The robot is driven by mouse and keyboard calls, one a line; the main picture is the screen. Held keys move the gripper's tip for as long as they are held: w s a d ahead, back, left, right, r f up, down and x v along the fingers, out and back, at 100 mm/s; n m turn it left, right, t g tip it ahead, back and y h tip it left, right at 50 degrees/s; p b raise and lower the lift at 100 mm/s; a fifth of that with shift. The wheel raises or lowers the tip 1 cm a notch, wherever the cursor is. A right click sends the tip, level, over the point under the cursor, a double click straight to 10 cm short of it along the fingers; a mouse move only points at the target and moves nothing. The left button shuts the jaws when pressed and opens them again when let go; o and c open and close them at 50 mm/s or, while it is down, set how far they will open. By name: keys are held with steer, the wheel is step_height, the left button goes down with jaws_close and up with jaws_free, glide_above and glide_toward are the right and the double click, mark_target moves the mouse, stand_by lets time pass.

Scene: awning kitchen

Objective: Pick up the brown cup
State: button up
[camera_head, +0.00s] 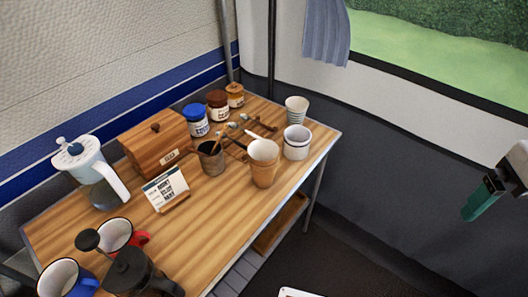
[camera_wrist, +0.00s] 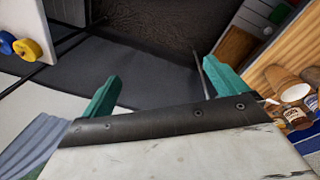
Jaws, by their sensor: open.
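A light brown cup (camera_head: 264,172) with a pale inside stands near the table's right edge; it looks tapered and may be two stacked cups. A light brown cup shape, probably the same one, shows at the right edge of the wrist view (camera_wrist: 281,79). A darker grey-brown cup (camera_head: 211,160) holding utensils stands left of it. My gripper (camera_head: 482,198) is at the far right of the head view, well away from the table. In the wrist view its two green fingers (camera_wrist: 162,88) are spread apart with nothing between them.
The wooden table (camera_head: 208,232) also holds a white enamel mug (camera_head: 296,143), a striped cup (camera_head: 296,110), several jars, a wooden box (camera_head: 155,148), a white kettle (camera_head: 88,170), a small sign (camera_head: 167,188), a French press (camera_head: 138,273) and red and blue mugs. Dark floor lies right of the table.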

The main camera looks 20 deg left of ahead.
steer(key=w+a+f+n+h, duration=0.2)
steer(key=w+a+n+h, duration=0.25)
steer(key=w+n, duration=0.35)
steer(key=n+t+y, duration=0.1)
steer(key=n+t, duration=1.1)
steer(key=n, duration=1)
glide_toward(271, 146)
steer(key=x, duration=0.6)
steer(key=shift+w+f, duration=0.1)
steer(key=c, duration=1)
